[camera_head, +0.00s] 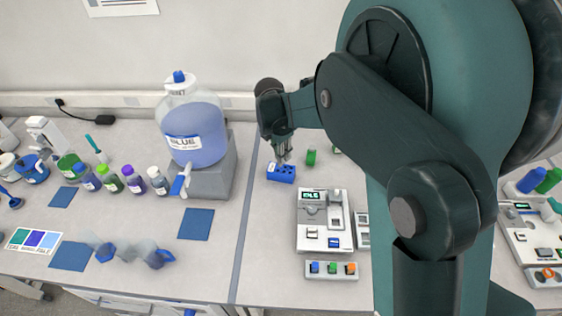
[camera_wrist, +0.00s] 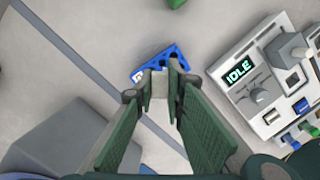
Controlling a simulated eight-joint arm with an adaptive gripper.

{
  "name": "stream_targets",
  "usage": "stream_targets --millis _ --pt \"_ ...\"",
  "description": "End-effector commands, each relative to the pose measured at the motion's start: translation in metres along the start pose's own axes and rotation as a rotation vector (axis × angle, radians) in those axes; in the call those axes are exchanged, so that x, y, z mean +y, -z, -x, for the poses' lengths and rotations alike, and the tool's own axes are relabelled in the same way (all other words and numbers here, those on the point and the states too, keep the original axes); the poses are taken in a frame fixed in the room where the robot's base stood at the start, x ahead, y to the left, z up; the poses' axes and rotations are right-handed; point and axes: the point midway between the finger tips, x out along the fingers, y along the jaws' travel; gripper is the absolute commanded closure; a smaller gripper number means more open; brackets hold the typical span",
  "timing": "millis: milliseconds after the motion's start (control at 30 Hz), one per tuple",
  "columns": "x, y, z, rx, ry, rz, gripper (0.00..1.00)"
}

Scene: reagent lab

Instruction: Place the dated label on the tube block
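The blue tube block (camera_head: 281,174) stands on the bench with a row of dark holes in its top. It also shows in the wrist view (camera_wrist: 177,53), partly behind my fingertips. A small white patch with a dark mark (camera_wrist: 138,75) shows at its left end; I cannot read it. My gripper (camera_head: 282,155) points down just above the block. In the wrist view, its green fingers (camera_wrist: 159,78) have a narrow gap between the tips. A pale patch fills that gap; I cannot tell if it is a held label or bare bench.
A white device reading IDLE (camera_head: 323,219) stands right of the block, with a button strip (camera_head: 331,270) in front. A green object (camera_head: 311,157) is close behind. A blue carboy (camera_head: 192,125) on a grey stand (camera_head: 212,176) is left. Bench in front of the block is clear.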

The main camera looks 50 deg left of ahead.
Motion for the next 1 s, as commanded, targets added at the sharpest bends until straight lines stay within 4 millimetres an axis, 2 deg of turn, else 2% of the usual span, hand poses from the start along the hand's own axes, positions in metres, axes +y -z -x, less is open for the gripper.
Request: stream_targets --millis 300,833,867,933,1000 --pt "0.000 0.005 -0.030 0.000 0.000 0.000 0.92" --pt "0.000 0.006 -0.038 0.000 0.000 0.000 0.92" --pt "0.000 0.006 -0.037 0.000 0.000 0.000 0.83" --pt "0.000 0.006 -0.037 0.000 0.000 0.000 0.74" --pt "0.000 0.006 -0.037 0.000 0.000 0.000 0.72"
